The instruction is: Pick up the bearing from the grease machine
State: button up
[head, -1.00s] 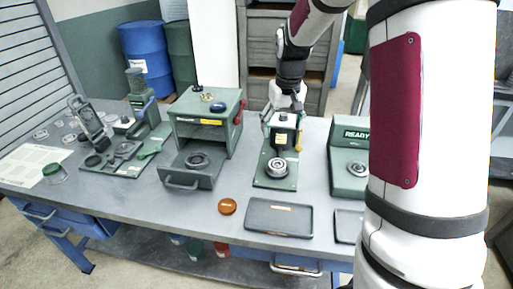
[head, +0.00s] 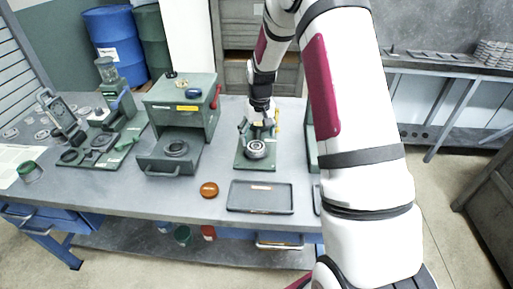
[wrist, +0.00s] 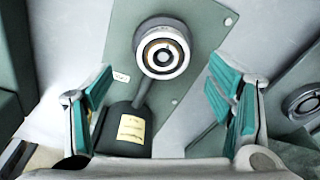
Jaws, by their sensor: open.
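The bearing (head: 256,149) is a round metal ring on the front of the green base plate of the grease machine (head: 244,162). In the wrist view, the bearing (wrist: 162,52) lies ahead of my gripper at the top centre, with the dark arm and yellow label of the machine (wrist: 132,125) below it. My gripper (wrist: 160,85) is open, with teal finger pads left and right and nothing between them. In the head view, my gripper (head: 262,125) is over the back of the machine, just behind the bearing, and partly hides the machine.
A green press (head: 185,100) with an open drawer stands to the left. A dark tray (head: 260,196) and an orange disc (head: 209,189) lie in front. A second green machine (wrist: 295,105), to the right in the wrist view, is mostly hidden by my arm in the head view.

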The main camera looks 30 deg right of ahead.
aim_at(256, 146)
jog(key=shift+w+a+f+p, duration=0.1)
jog(key=shift+w+f+p, duration=0.1)
jog(key=shift+f, duration=0.9)
jog(key=shift+w+a+f+p, duration=0.1)
jog(key=shift+w+f+p, duration=0.1)
jog(key=shift+f, duration=0.85)
jog(key=c, duration=1.4)
